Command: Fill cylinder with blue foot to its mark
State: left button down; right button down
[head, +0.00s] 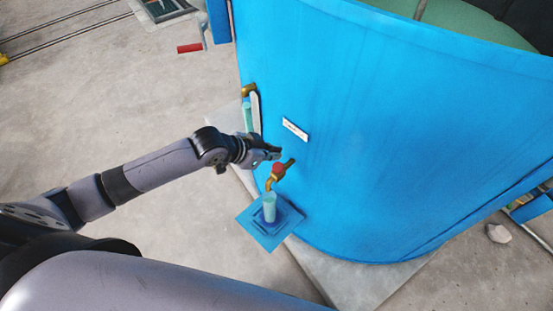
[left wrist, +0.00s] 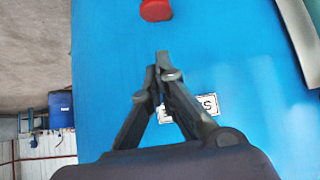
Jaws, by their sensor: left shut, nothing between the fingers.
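A pale teal cylinder (head: 269,207) stands upright on a square blue base (head: 262,238), below the spout of a brass tap (head: 272,181) on the big blue tank (head: 370,130). I cannot make out its mark or its liquid level. The tap has a red handle (head: 278,169), which also shows at the top of the left wrist view (left wrist: 156,10). My left gripper (head: 278,154) is shut and empty, just above the red handle and close to the tank wall. Its fingertips (left wrist: 163,66) meet in the left wrist view, apart from the handle. My right gripper is in neither view.
A white label (head: 295,129) is on the tank wall beside my left gripper. A sight tube (head: 255,112) with a brass fitting (head: 249,90) runs up the tank's left side. A stone (head: 498,233) lies at the right. The concrete floor left of the tank is mostly clear.

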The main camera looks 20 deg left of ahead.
aim_at(277, 169)
pick_arm(q)
jog(key=f, duration=0.2)
jog(key=w+f+p, duration=0.1)
jog(key=f, duration=0.1)
jog(key=shift+d, duration=0.35)
jog(key=shift+s+f, duration=0.1)
jog(key=shift+f, duration=0.5)
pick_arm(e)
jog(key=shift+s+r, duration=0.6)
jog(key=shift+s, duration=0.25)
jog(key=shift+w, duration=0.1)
